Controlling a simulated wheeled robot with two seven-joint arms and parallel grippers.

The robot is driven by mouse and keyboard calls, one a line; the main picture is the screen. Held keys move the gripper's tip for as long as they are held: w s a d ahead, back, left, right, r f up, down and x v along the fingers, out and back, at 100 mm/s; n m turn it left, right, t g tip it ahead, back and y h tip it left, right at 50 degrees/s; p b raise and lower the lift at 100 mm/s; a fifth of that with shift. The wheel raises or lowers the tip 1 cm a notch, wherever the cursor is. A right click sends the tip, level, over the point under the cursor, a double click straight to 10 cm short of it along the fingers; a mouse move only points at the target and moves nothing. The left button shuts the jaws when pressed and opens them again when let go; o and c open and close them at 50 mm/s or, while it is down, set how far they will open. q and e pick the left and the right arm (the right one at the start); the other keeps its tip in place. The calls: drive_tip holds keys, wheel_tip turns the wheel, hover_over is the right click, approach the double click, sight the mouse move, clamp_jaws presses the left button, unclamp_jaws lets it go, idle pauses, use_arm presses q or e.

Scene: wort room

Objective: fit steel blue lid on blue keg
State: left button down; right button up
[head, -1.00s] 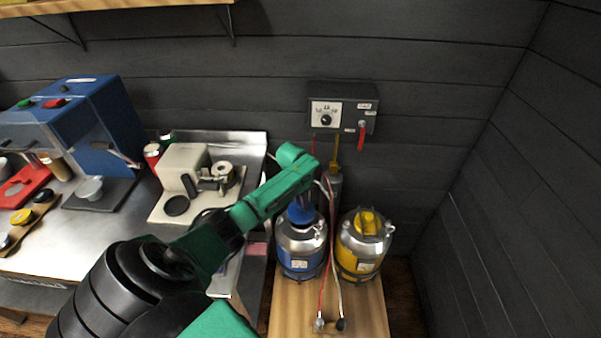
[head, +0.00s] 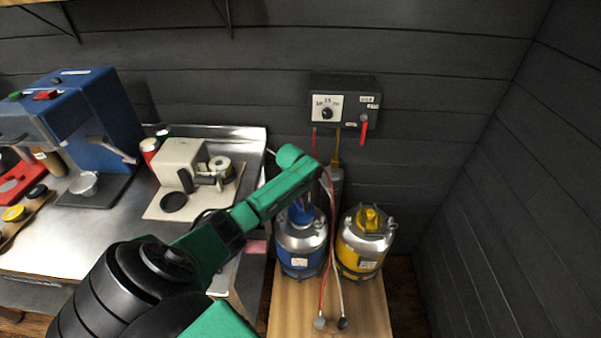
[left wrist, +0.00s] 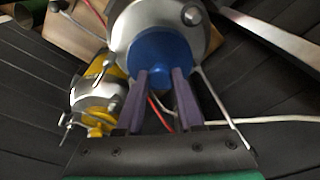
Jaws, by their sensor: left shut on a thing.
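The blue keg (head: 299,262) stands upright on a wooden board, with a silver shoulder and a blue body. Its silver top also shows in the left wrist view (left wrist: 122,27). The steel blue lid (left wrist: 160,52) is at the centre of the keg's top; it also shows in the head view (head: 301,214). My left gripper (left wrist: 162,80) is shut on the lid from above. Whether the lid is fully seated or slightly above the opening cannot be told. My left forearm partly hides the gripper in the head view. My right gripper is not in view.
A yellow keg (head: 361,262) stands close to the right of the blue one. Red and white hoses (head: 331,275) hang in front, between the kegs. A control box (head: 344,103) is on the wall behind. A steel counter (head: 90,238) with machines is at left.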

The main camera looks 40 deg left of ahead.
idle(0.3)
use_arm(q)
drive_tip(key=shift+p, duration=0.35)
idle(0.4)
drive_tip(key=shift+f+b, duration=0.5)
drive_tip(key=shift+f, duration=0.25)
drive_tip(key=shift+f, duration=0.45)
idle(0.5)
